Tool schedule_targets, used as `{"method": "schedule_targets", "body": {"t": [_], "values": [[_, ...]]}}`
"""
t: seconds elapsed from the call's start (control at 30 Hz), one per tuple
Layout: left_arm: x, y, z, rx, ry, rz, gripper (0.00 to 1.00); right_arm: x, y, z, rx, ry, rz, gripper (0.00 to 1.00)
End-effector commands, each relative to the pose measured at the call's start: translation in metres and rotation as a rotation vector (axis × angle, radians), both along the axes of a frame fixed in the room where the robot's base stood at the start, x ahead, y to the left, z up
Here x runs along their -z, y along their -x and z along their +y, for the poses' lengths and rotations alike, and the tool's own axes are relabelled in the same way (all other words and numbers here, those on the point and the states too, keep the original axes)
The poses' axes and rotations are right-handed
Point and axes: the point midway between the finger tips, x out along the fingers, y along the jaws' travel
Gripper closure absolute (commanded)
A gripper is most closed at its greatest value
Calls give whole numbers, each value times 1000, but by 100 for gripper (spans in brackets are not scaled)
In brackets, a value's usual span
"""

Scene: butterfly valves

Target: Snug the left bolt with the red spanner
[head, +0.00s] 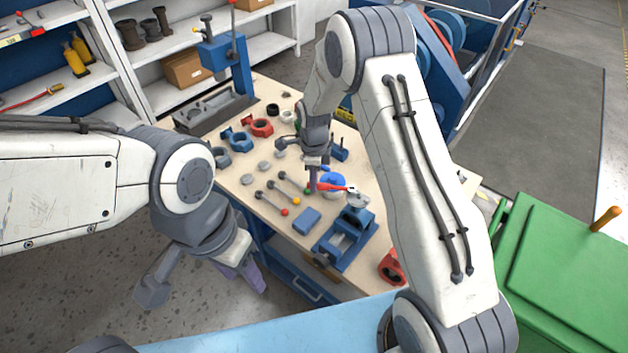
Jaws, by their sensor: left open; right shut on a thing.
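The red spanner (335,188) is in my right gripper (313,188), which is shut on it low over the workbench (262,240). The spanner points right, beside a round blue part (333,179) and toward a grey metal piece (356,199) near the blue vise (345,238). I cannot tell whether the spanner touches a bolt. The left bolt cannot be made out; it is too small or hidden. My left gripper (248,278) is open and empty, off the bench's front-left edge.
Several levers with coloured knobs (285,212), a blue block (307,221) and red and blue valve bodies (260,127) lie on the bench. A red ring part (391,268) is at the front right. A green cabinet (560,270) stands at right. Shelves (180,95) are behind.

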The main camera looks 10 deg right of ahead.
Motion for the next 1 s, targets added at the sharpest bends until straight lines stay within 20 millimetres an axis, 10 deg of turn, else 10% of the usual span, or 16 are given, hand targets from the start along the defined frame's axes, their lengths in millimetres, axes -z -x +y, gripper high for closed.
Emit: {"method": "schedule_targets", "body": {"t": [1.0], "values": [[-25,0,0,0,0,0,50,-34,-1,0,0,-2,-5,100]]}}
